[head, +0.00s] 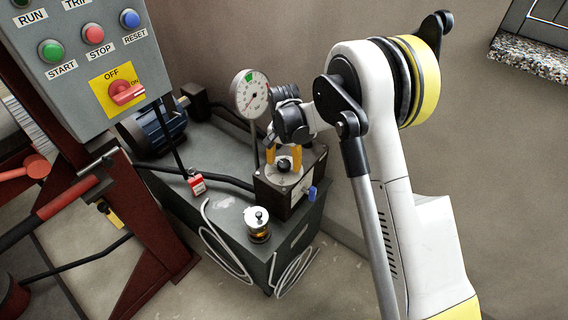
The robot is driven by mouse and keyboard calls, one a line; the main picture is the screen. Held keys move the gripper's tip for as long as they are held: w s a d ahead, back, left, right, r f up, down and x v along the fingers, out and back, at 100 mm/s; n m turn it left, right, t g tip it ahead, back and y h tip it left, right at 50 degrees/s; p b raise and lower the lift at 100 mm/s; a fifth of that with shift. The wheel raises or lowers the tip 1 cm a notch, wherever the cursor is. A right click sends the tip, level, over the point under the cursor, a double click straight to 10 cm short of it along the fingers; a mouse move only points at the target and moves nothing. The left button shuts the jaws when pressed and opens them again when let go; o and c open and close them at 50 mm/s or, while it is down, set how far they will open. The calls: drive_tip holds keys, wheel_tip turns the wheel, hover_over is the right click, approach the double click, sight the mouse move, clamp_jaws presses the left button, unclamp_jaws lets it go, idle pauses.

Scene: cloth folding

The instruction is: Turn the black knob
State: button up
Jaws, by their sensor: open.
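The black knob (284,165) sits on a pale dial plate on top of a dark box on the grey power unit. My gripper (284,158) points down over it, with one yellow finger on each side of the knob. The fingers are open, and a gap to the knob seems to show. I cannot tell whether either finger touches it. The pointer and markings on the plate are too small to read.
A pressure gauge (250,94) stands just left of my gripper. A grey control panel (84,60) with a red switch stands at left. Floor at right is clear.

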sight(284, 163)
wheel_tip(284, 163, up, 12)
drive_tip(key=shift+f, duration=0.15)
idle(0.5)
